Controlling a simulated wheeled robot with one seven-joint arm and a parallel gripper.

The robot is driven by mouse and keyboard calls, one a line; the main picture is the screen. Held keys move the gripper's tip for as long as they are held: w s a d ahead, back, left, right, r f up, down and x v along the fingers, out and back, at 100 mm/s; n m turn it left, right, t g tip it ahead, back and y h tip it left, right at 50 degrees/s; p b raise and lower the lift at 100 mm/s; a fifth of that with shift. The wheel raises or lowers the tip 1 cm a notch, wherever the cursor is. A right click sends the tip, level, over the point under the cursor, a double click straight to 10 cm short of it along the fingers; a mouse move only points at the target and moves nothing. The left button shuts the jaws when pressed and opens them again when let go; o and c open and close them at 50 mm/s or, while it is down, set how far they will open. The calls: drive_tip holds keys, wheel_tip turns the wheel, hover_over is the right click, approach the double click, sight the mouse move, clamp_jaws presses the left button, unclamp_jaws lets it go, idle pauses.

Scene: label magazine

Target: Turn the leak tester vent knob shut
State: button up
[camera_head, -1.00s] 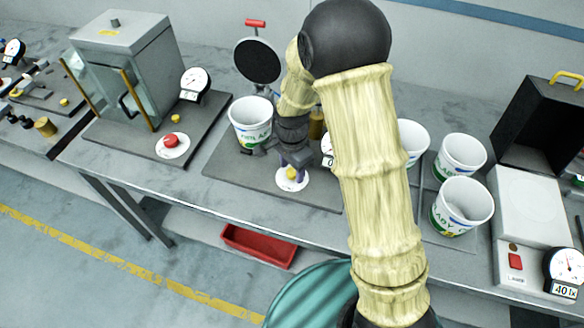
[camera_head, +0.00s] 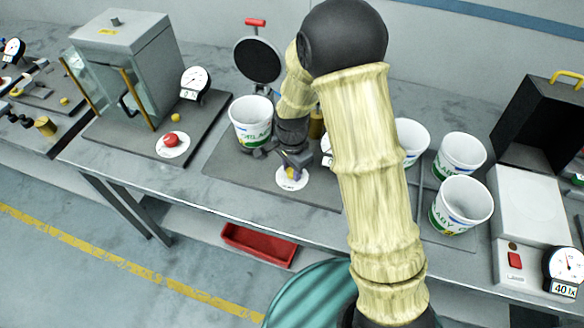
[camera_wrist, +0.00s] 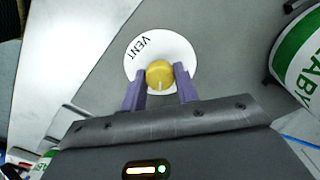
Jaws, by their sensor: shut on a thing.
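The vent knob (camera_wrist: 159,74) is yellow with a pale pointer line. It sits on a round white plate (camera_wrist: 146,51) marked VENT in the wrist view. My gripper (camera_wrist: 161,78) has its two purple fingers on either side of the knob, shut on it. In the head view my gripper (camera_head: 294,166) reaches down to the white plate (camera_head: 291,181), and the knob (camera_head: 291,173) shows partly between the fingers. The leak tester's base plate (camera_head: 232,172) is dark grey, with a round black lid (camera_head: 257,60) with a red handle raised behind.
A white tub (camera_head: 251,122) stands on the tester just left of my gripper; its side shows at right in the wrist view (camera_wrist: 300,55). More tubs (camera_head: 461,205) stand to the right. A grey cabinet with a red button (camera_head: 171,140) is at left.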

drive_tip(key=n, duration=0.3)
drive_tip(key=shift+n, duration=0.4)
drive_tip(key=n, duration=0.4)
drive_tip(key=shift+n, duration=0.3)
drive_tip(key=n, duration=0.4)
drive_tip(key=shift+r+p, duration=0.1)
drive_tip(key=shift+p, duration=0.25)
drive_tip(key=n, duration=0.4)
drive_tip(key=shift+w+n+p, duration=0.1)
drive_tip(key=shift+n+p, duration=0.2)
drive_tip(key=o, duration=1)
drive_tip(key=shift+c, duration=0.2)
